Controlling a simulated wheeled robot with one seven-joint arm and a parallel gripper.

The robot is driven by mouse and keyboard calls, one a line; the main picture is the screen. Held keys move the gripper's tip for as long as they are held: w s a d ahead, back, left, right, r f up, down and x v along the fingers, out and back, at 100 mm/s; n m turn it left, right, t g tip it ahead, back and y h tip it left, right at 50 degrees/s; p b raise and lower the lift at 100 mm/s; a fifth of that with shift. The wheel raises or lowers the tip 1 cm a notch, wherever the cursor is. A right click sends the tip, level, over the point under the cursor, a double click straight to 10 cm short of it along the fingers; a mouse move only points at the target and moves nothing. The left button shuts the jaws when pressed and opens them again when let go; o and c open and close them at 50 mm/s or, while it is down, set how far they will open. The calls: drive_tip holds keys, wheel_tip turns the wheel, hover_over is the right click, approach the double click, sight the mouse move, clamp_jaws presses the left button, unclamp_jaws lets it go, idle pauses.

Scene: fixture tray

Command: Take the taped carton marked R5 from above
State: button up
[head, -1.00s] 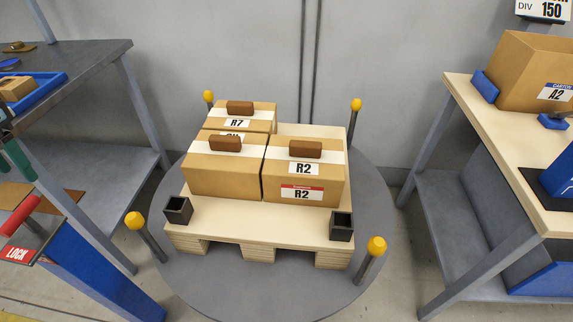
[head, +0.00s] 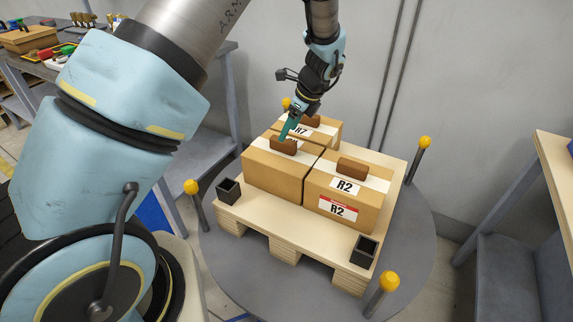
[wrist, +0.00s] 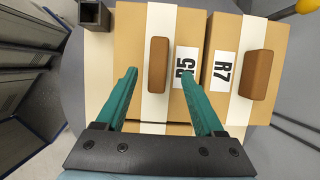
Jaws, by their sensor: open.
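The R5 carton (wrist: 140,25) is a brown box with a white tape band and a brown block handle (wrist: 158,65) on top. Its label (wrist: 187,66) lies between the handle and the R7 carton. In the head view it is the front-left carton (head: 275,175) on the pallet, its label hidden. My gripper (head: 287,137) points down over its handle. In the wrist view the teal fingers (wrist: 158,73) are open and empty, with the handle between their tips in the picture. I cannot tell whether the tips are down beside it.
The R7 carton (wrist: 235,30) sits close behind, and the R2 carton (head: 345,200) close to the right. The wooden pallet (head: 290,228) has black square sockets (head: 229,190) at its front corners. Yellow-capped posts (head: 424,143) stand around it. A bench (head: 553,165) is at the right.

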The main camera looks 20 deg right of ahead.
sight(283, 160)
drive_tip(key=shift+p+x, duration=1)
drive_tip(key=shift+x, duration=1.8)
drive_tip(key=shift+s+a, duration=0.1)
drive_tip(key=shift+a, duration=0.05)
clamp_jaws()
drive_tip(key=shift+r, duration=0.15)
